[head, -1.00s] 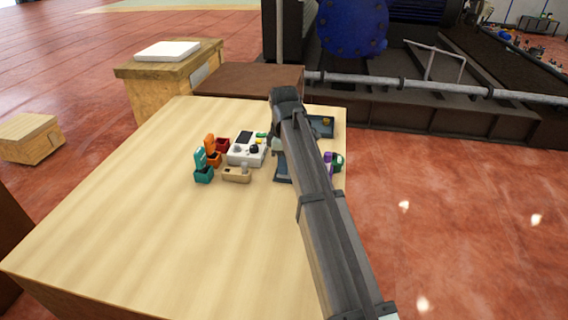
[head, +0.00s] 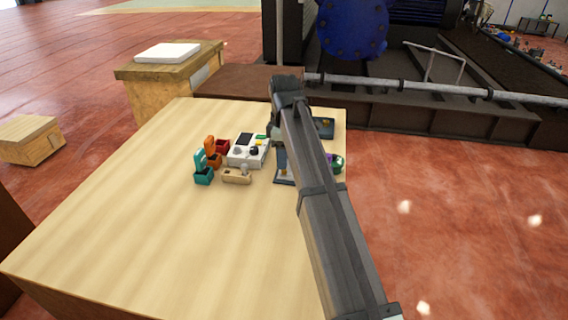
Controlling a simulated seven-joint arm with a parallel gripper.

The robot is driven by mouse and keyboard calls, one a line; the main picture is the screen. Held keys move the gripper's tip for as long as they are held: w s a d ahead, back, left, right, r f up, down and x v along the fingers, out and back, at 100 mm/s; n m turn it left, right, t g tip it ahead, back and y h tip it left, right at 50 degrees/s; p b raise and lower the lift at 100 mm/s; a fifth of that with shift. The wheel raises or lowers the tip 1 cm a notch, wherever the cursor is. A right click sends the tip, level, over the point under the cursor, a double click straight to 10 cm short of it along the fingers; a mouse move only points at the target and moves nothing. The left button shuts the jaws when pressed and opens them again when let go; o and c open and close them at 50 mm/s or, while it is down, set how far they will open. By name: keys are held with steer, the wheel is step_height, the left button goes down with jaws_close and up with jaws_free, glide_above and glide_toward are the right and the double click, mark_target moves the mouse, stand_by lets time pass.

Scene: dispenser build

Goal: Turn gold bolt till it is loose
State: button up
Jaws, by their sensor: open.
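A small gold spot, perhaps the gold bolt (head: 326,122), shows on a dark blue-grey tray (head: 326,132) at the table's back right corner. Another small yellowish bit (head: 283,171) shows on a dark blue stand (head: 284,180) just left of my forearm. At this size I cannot tell which one is the bolt or how far it is screwed in. My gripper (head: 276,138) hangs at the arm's far end, above and behind the blue stand. It is open, with its fingers small and partly hidden by the arm. I see nothing held in it.
A white device (head: 247,152) with knobs stands left of the gripper. Teal (head: 203,176), orange (head: 212,158) and red (head: 222,146) lidded boxes and a tan block (head: 236,177) stand nearby. A green and purple item (head: 337,163) is right of the arm. The table's (head: 150,220) front left is clear.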

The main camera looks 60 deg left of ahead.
step_height(320, 180, up, 10)
steer(key=shift+r, duration=0.15)
stand_by(0.7)
